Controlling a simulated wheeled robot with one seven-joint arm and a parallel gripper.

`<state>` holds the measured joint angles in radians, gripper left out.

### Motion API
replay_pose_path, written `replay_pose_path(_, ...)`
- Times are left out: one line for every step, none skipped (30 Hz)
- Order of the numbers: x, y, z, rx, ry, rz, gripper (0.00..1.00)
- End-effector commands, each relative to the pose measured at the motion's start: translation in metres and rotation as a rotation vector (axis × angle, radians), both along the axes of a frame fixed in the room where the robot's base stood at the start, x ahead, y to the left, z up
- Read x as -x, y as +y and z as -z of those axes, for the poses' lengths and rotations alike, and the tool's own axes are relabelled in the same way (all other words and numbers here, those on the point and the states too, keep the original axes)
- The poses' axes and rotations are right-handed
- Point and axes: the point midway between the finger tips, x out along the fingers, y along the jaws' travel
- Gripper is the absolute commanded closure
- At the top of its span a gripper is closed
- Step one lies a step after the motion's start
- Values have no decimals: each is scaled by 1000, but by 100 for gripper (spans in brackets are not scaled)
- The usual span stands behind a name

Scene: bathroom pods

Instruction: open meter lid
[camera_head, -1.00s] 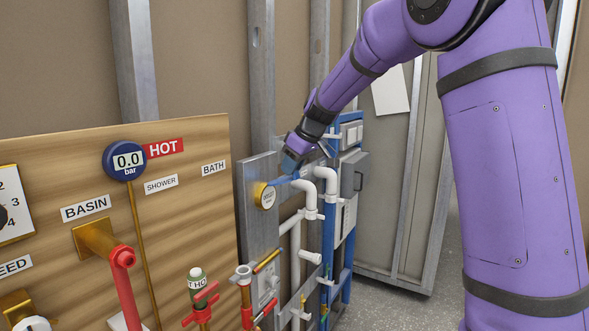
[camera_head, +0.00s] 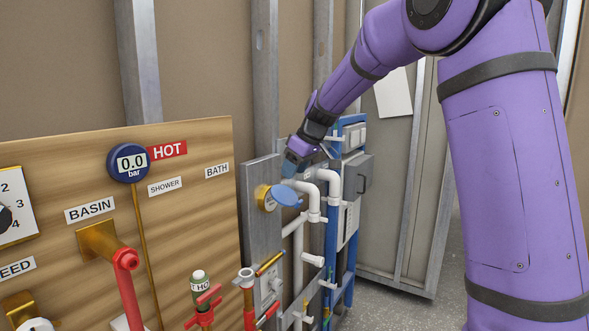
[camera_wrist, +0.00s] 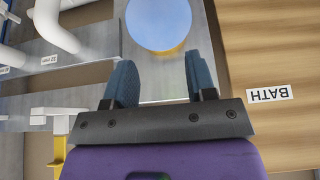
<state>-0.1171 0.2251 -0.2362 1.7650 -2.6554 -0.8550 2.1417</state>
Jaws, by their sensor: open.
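The water meter is a round brass-rimmed dial (camera_head: 265,198) on the grey metal panel. Its blue disc lid (camera_head: 286,195) shows beside the dial, to its right, angled away from the dial, part of which shows. In the wrist view the pale blue lid (camera_wrist: 159,22) is at the top centre with a sliver of brass at its lower edge. My gripper (camera_head: 290,171) is just above the lid in the head view. In the wrist view its two blue fingers (camera_wrist: 160,80) are apart and empty, with a gap between them and the lid.
White pipes (camera_head: 331,185) bend close to the right of the meter. A blue frame with grey boxes (camera_head: 356,175) stands beyond them. The wooden board (camera_head: 200,140) with the BATH label is to the left, with red-handled valves (camera_head: 207,300) low in front.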

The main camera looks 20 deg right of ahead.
Motion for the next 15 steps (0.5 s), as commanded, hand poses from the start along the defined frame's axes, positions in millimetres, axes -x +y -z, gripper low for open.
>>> replay_pose_path(1, -1, -3, 0, -1, 0, 49)
replay_pose_path(1, -1, -5, 0, -3, 1, 49)
replay_pose_path(3, -2, -8, 0, -3, 1, 49)
replay_pose_path(4, -3, -11, 1, -4, 0, 49)
replay_pose_path(5, -4, -15, 0, -4, 0, 49)
replay_pose_path(8, -6, -21, 0, -4, -1, 49)
replay_pose_path(10, -7, -26, 1, -5, 0, 49)
replay_pose_path(12, -9, -31, 0, -4, -1, 49)
replay_pose_path(15, -11, -38, 0, -5, -1, 49)
replay_pose_path(17, -12, -44, 0, -6, 0, 49)
replay_pose_path(19, -14, -49, 0, -5, -1, 49)
replay_pose_path(22, -16, -55, 0, -5, -1, 49)
replay_pose_path(24, -17, -60, 0, -4, 0, 49)
replay_pose_path(26, -19, -65, 0, -2, 0, 49)
replay_pose_path(28, -21, -71, 0, -4, 0, 49)
